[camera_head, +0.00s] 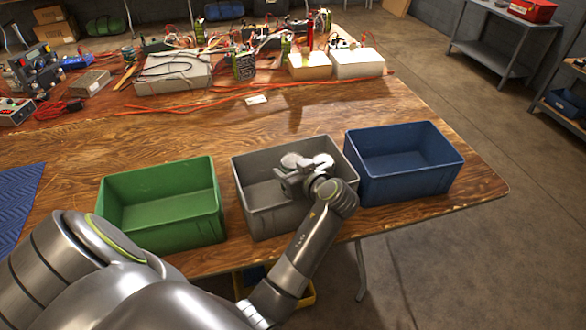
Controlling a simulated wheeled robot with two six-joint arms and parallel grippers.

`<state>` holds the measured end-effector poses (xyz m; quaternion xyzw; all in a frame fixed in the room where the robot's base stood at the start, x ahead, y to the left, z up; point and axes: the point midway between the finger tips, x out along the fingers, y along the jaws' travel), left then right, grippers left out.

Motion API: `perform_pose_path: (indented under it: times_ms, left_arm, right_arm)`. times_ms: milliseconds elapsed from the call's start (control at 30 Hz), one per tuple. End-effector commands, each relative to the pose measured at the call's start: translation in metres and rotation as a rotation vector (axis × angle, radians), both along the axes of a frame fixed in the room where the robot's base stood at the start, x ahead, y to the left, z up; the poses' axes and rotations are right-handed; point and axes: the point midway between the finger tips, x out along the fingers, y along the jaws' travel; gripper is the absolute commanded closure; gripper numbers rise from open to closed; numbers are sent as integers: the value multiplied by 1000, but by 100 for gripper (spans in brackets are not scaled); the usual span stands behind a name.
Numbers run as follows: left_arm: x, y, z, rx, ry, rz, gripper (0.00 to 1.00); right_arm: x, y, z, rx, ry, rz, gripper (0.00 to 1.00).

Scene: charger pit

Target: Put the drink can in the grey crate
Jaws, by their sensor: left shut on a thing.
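The grey crate (247,192) stands on the wooden table near its front edge, between a green crate and a blue crate. My left gripper (299,172) is over the grey crate's opening, shut on what seems to be the drink can (291,160). Only a small pale, rounded part of the can shows; the gripper and wrist hide the rest. I cannot tell whether the can touches the crate's floor. My right gripper is not in view.
The green crate (163,235) and the blue crate (409,190) look empty. A blue mat (17,197) lies at the left edge. Electronics, cables and a grey box (172,82) crowd the table's back. The wood between is mostly clear.

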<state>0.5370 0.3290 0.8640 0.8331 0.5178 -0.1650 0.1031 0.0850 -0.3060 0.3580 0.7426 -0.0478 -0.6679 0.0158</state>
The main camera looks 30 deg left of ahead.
Motion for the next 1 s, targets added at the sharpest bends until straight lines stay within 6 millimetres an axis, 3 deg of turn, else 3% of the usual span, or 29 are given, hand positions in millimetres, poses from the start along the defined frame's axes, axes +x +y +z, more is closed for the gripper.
perform_pose_path:
  times_ms: [333, 367, 433, 767, 1000]
  left_arm:
    - [0, 0, -10, -2, 1, 1, 75]
    - [-1, 0, -11, -3, 5, 1, 40]
    - [-1, 0, -12, -5, 5, 1, 32]
    - [-2, -1, -14, -11, 10, 3, 32]
    - [-2, -1, -3, -10, 10, 3, 32]
  right_arm:
    - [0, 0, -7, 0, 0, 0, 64]
    - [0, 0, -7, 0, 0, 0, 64]
    - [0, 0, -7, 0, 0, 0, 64]
    - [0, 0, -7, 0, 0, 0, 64]
    - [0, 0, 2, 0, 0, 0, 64]
